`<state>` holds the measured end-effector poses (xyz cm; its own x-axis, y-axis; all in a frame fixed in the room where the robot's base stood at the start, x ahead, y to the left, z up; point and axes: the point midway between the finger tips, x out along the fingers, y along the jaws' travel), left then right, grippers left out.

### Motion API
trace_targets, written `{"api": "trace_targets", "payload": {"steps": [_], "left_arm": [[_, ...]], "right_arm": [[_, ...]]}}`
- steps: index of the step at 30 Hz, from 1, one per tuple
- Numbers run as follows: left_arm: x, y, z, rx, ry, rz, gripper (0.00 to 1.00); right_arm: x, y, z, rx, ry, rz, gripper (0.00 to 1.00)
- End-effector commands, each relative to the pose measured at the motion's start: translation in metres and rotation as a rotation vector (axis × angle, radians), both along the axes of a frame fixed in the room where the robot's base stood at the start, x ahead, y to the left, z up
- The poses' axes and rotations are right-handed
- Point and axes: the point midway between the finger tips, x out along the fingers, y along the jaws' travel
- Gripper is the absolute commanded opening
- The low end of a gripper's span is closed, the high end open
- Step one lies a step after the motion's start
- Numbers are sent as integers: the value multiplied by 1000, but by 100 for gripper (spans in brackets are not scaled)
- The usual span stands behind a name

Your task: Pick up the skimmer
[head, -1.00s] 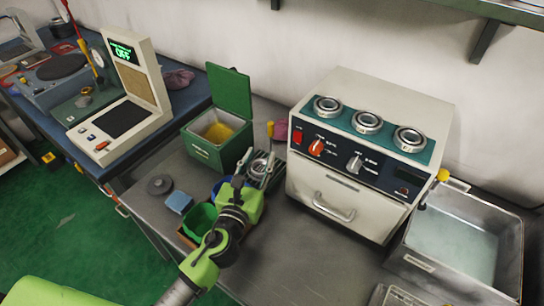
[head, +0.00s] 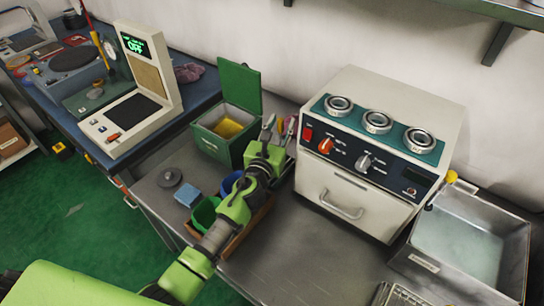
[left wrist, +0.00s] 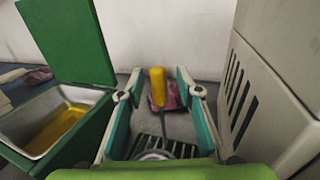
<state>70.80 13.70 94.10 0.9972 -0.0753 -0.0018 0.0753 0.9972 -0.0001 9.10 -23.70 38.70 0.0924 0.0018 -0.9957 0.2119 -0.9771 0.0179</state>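A yellow upright handle (left wrist: 158,86), which looks like the skimmer's, stands between the fingers of my left gripper in the left wrist view. A grey round part (left wrist: 154,155) shows low in that view, partly hidden by my gripper; I cannot tell whether it joins the handle. My left gripper (head: 279,127) is open, its fingers spread on either side of the handle, apart from it. In the left wrist view the gripper (left wrist: 160,93) points toward the wall. In the head view the handle is hidden by the gripper. My right gripper is not in view.
A green box (head: 212,145) with its lid up stands left of the gripper. A white cabinet oven (head: 330,170) with three round rings on top stands close on the right. A metal sink (head: 520,240) is far right.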

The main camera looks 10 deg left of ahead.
Motion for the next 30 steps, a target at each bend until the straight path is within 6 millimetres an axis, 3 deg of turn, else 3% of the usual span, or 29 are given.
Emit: {"api": "trace_targets", "payload": {"steps": [5, 9, 22, 30], "left_arm": [[0, 0, 0, 1, 0, 0, 33], [0, 0, 0, 1, 0, 0, 0], [0, 0, 5, 2, -3, 0, 0], [1, 1, 28, 5, -6, 0, 0]], "right_arm": [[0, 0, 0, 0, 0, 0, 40], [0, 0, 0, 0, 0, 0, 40], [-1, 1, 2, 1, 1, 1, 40], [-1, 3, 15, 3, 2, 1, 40]]}}
